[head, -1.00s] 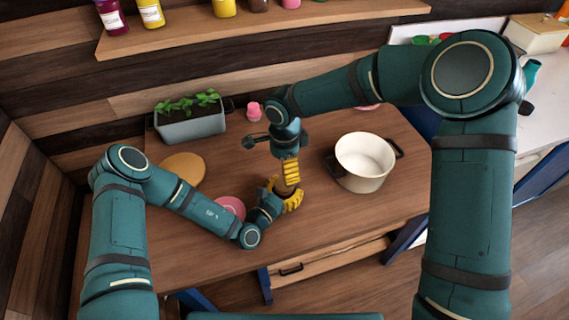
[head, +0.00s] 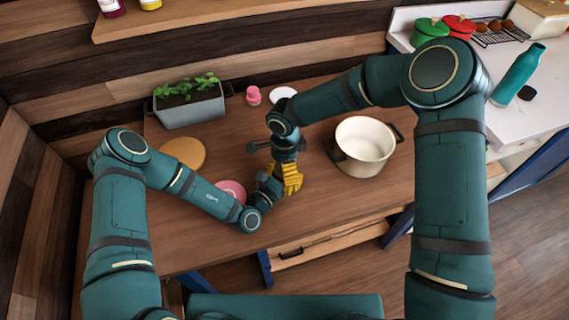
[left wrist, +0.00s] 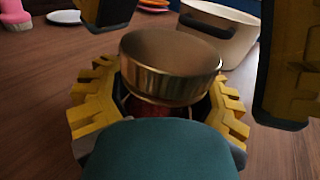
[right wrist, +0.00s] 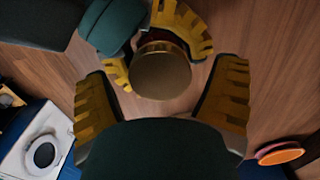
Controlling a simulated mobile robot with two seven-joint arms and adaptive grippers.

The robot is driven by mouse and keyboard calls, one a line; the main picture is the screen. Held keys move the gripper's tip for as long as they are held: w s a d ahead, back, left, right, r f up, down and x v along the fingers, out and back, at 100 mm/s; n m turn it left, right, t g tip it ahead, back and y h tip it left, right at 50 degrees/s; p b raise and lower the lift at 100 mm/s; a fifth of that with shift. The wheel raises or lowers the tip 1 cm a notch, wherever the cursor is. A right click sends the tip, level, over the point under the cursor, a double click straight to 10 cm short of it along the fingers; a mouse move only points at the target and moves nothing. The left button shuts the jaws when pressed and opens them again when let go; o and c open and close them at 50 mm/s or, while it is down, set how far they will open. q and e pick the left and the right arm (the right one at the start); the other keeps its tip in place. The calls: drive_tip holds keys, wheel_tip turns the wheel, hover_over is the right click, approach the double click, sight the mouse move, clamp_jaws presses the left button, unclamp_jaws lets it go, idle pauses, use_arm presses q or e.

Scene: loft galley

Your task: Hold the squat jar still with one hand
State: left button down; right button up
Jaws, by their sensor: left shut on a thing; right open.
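The squat jar shows in the left wrist view as a wide gold lid (left wrist: 170,62) above a dark reddish body, mostly hidden. My left gripper (left wrist: 160,108) is shut around the jar's body, below the lid. The right wrist view looks down on the round lid (right wrist: 160,72), with the yellow left fingers at its sides. My right gripper (right wrist: 160,100) is open above the jar, its fingers spread wider than the lid and apart from it. In the head view both grippers meet over the table (head: 300,225), and the jar is hidden there.
A cream pot (head: 364,145) stands right of the grippers. A planter (head: 189,104), a round wooden board (head: 183,152), a pink plate (head: 232,188), a pink bottle (head: 253,95) and a white saucer (head: 283,94) are around them. The table's front right is clear.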

drive_tip(key=c, duration=1.3)
drive_tip(key=n, duration=0.5)
drive_tip(key=shift+r, duration=0.1)
drive_tip(key=n, duration=1)
drive_tip(key=shift+n, duration=0.3)
drive_tip(key=n, duration=0.3)
drive_tip(key=shift+n, duration=0.4)
drive_tip(key=o, duration=1.2)
